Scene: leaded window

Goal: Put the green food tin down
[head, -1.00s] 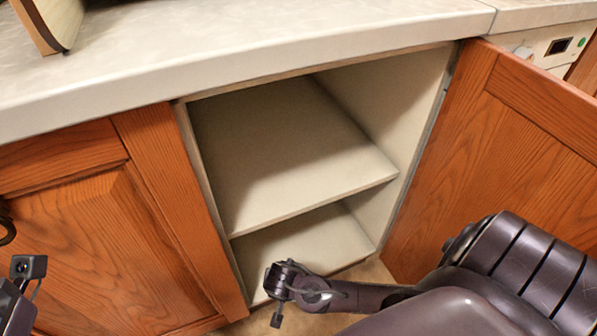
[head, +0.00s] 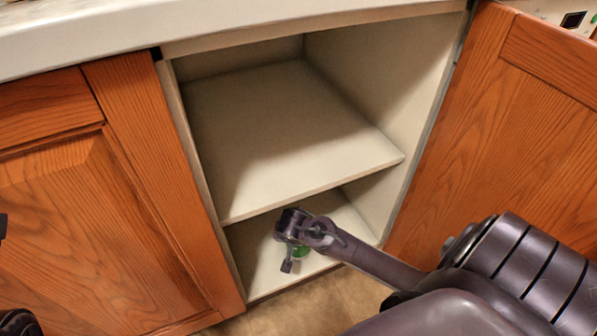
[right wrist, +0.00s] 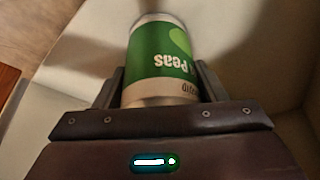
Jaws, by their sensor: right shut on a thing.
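My right gripper (head: 288,254) is at the front of the lower compartment of the open cabinet, below the middle shelf. It is shut on the green food tin (head: 301,253), which is mostly hidden behind it in the head view. In the right wrist view the tin (right wrist: 158,50) sits between the two fingers, with a green label reading "Peas" upside down and a pale rim. Whether the tin touches the cabinet floor (head: 262,277) I cannot tell. Only dark slivers of my left arm show at the left edge, and its jaws cannot be made out.
The middle shelf (head: 290,130) is bare, and the lower compartment looks empty around the tin. The cabinet door (head: 500,130) stands open on the right. A closed wooden door (head: 80,220) is on the left, and a pale countertop (head: 200,22) runs above.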

